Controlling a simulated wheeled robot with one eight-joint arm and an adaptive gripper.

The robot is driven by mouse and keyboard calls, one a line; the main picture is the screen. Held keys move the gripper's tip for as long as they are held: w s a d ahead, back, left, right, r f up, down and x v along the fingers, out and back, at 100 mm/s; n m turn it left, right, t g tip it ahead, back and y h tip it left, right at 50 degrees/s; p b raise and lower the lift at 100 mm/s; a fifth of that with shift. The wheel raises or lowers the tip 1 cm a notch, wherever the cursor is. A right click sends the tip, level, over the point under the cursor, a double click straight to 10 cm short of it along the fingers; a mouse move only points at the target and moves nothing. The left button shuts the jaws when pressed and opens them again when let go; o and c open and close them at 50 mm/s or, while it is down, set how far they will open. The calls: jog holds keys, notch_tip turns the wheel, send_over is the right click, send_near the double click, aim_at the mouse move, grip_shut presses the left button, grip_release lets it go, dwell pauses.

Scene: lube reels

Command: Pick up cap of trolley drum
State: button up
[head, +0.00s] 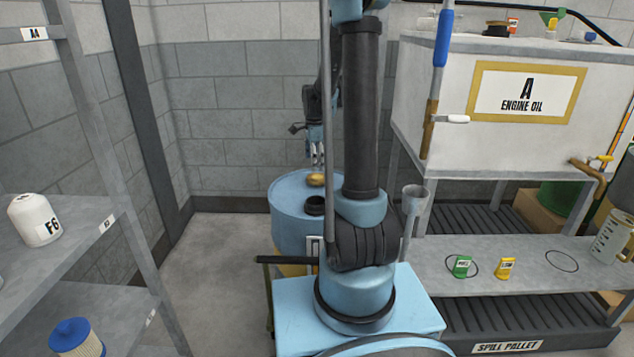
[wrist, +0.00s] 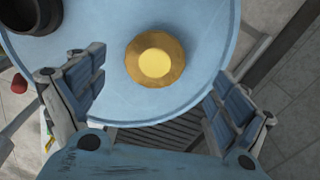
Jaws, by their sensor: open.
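The cap (head: 316,180) is a round brass piece with a paler yellow centre. It sits on the top of the blue trolley drum (head: 289,226), near the rim. In the wrist view the cap (wrist: 155,60) lies between my spread fingers, nearer their tips, with clear space on both sides. My gripper (head: 318,163) is open and empty, pointing down just above the cap in the head view. The remaining height between fingertips and cap is hard to judge. My arm hides the right part of the drum in the head view.
A dark round fitting (head: 315,206) stands on the drum top near the cap. A white engine oil tank (head: 440,105) is at the right, above a grey bench (head: 490,281) with small tags. A shelf (head: 75,250) holds a white canister (head: 33,220) at the left.

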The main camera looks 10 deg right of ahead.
aim_at(316, 177)
jog(key=shift+s+d+f, duration=0.1)
jog(key=shift+f, duration=1.35)
jog(key=shift+s+d+f, duration=0.1)
jog(key=shift+f, duration=1.35)
jog(key=c, duration=1.2)
